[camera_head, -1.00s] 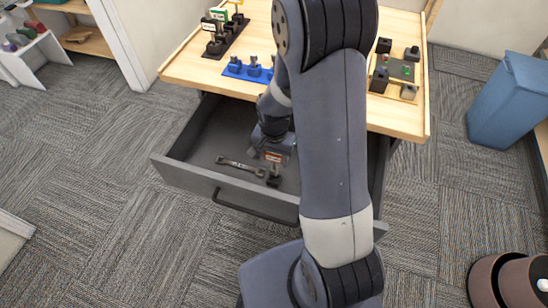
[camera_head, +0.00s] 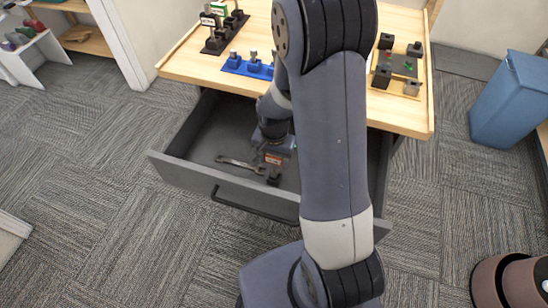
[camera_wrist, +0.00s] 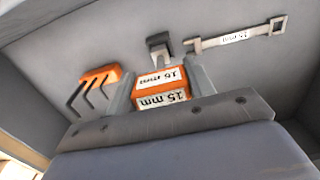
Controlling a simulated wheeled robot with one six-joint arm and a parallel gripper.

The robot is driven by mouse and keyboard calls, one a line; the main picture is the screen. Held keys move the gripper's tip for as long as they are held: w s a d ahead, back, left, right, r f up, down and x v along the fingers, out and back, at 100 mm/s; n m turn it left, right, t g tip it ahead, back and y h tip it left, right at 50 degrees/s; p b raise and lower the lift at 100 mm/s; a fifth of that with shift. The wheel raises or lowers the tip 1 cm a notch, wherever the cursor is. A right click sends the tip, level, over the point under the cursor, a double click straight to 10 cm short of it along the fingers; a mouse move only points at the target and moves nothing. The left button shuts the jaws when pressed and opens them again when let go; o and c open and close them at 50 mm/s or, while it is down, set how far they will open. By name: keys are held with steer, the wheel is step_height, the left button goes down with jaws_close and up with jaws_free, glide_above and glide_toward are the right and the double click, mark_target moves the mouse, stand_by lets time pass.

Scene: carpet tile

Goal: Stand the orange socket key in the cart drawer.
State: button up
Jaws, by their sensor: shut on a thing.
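The orange socket key (camera_wrist: 162,94) with white 15 mm labels sits between the two fingers of my gripper (camera_wrist: 160,88) in the wrist view. My gripper is shut on it, low inside the open grey cart drawer (camera_head: 190,176). In the head view a bit of the orange key (camera_head: 273,158) shows below my gripper (camera_head: 272,150). My arm hides the right part of the drawer. I cannot tell whether the key touches the drawer floor.
In the drawer lie a grey wrench (camera_wrist: 237,38) labelled 15 mm, a small dark piece (camera_wrist: 158,48) and an orange holder with dark prongs (camera_wrist: 96,88). The wooden cart top (camera_head: 190,65) is above the drawer.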

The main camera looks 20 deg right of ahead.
steer(key=shift+f+b, duration=1.3)
steer(key=shift+f, duration=0.35)
steer(key=o, duration=1.4)
steer(key=shift+r, duration=0.1)
step_height(320, 180, up, 11)
steer(key=shift+f+p, duration=0.15)
steer(key=shift+p, duration=0.2)
steer(key=shift+f, duration=0.1)
